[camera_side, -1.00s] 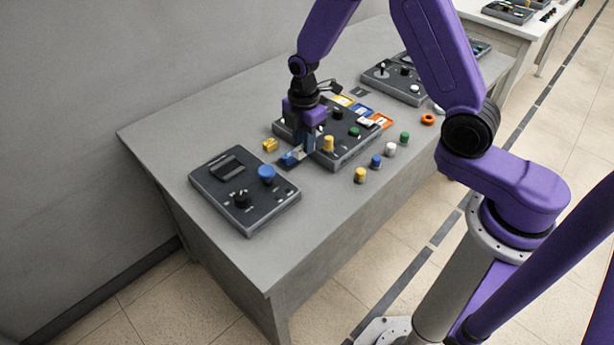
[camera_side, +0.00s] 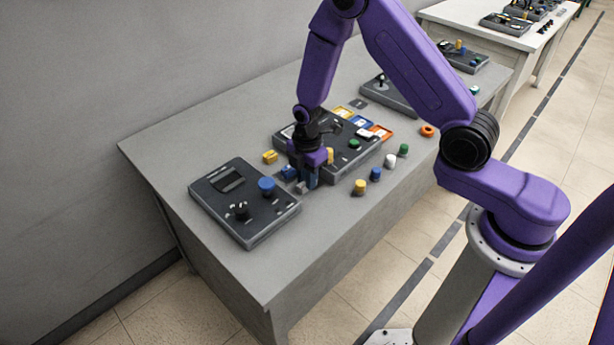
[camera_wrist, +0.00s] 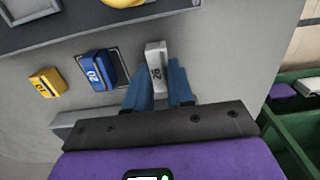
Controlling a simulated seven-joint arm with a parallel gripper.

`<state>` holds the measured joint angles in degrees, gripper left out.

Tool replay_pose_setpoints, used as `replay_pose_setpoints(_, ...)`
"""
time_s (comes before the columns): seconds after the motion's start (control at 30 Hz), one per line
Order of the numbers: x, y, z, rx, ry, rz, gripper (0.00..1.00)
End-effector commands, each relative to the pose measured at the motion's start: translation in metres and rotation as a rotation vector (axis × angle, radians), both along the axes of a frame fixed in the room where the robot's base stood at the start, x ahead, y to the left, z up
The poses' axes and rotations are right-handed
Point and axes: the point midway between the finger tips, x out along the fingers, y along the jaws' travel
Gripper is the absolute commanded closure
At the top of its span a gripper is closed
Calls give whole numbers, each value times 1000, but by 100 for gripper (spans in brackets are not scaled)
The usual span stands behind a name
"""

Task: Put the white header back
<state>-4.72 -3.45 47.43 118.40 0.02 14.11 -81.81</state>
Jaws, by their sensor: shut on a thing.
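The white header (camera_wrist: 156,62) is a small upright block marked with dark digits, standing between the fingertips of my gripper (camera_wrist: 158,85) in the wrist view. My gripper is shut on it; in the side view my gripper (camera_side: 309,182) is low over the table, beside the near left end of the middle board. Whether the header touches the table is hidden. A blue header (camera_wrist: 98,68) marked 20 is just left of it on a dark square pad, and a yellow header (camera_wrist: 47,82) marked 10 lies further left.
The middle board (camera_side: 350,165) carries knobs. A board with a blue knob (camera_side: 267,184) is at the left. Yellow (camera_side: 360,187), blue (camera_side: 375,174), white (camera_side: 390,161) and green (camera_side: 403,149) pegs stand along the front. An orange ring (camera_side: 428,130) lies further right.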

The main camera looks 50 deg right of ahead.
Motion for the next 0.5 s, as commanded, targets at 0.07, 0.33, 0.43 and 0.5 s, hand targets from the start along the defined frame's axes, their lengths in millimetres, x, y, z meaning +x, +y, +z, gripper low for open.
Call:
replay_pose_setpoints(0.07, 0, 0, 0, 0, 0, 0, 100)
replay_pose_setpoints(0.33, 0, 0, -3, 0, 1, 0, 52)
replay_pose_setpoints(0.43, 0, 0, -3, 0, 1, 0, 52)
replay_pose_setpoints(0.5, 0, 0, -3, 0, 1, 0, 52)
